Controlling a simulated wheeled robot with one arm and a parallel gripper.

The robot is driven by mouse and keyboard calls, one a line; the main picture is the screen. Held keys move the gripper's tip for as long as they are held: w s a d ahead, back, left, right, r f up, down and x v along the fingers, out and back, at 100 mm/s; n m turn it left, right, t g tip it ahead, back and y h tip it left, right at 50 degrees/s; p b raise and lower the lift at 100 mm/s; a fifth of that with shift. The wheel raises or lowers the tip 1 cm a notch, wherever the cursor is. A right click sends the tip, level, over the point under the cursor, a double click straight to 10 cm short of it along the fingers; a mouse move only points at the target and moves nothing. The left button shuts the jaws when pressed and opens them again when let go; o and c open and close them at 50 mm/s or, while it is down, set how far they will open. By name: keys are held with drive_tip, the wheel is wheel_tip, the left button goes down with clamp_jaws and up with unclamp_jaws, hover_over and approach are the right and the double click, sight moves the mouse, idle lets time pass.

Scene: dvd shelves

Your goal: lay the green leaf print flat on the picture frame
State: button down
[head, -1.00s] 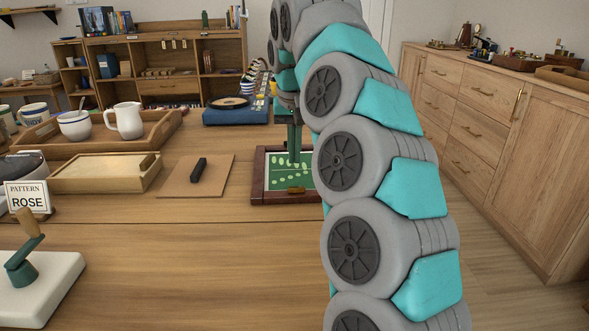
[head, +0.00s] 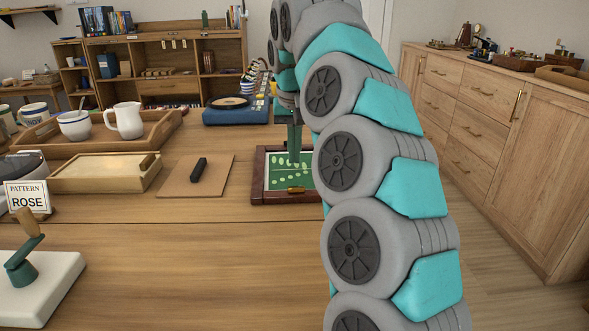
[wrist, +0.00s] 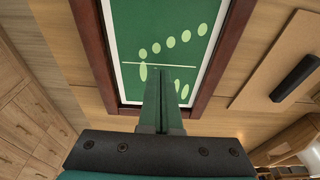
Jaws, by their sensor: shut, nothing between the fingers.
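The green leaf print (head: 278,178), dark green with pale leaf shapes, lies inside the picture frame (head: 258,188), which has a dark reddish-brown wooden border and rests on the table. In the wrist view the print (wrist: 170,20) looks flat, with a white margin between it and the frame's border (wrist: 228,50). My gripper (head: 294,160) points down over the print. Its fingers (wrist: 161,100) are closed together and empty, and they cover part of the print. I cannot tell whether the fingertips touch it. My arm hides the frame's right side in the head view.
A brown board (head: 212,172) with a black bar (head: 199,169) lies left of the frame. A shallow wooden box (head: 105,172) and a tray with a white jug (head: 127,120) stand further left. A blue device (head: 236,112) stands behind.

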sight(296, 170)
drive_tip(key=shift+f+b, duration=0.5)
drive_tip(key=shift+f, duration=0.2)
idle(0.3)
drive_tip(key=shift+w+d, duration=0.15)
drive_tip(key=shift+d, duration=0.05)
idle(0.4)
drive_tip(key=shift+r, duration=0.1)
wheel_tip(296, 170, up, 7)
drive_tip(key=p, duration=0.5)
drive_tip(key=shift+p, duration=0.4)
idle(0.3)
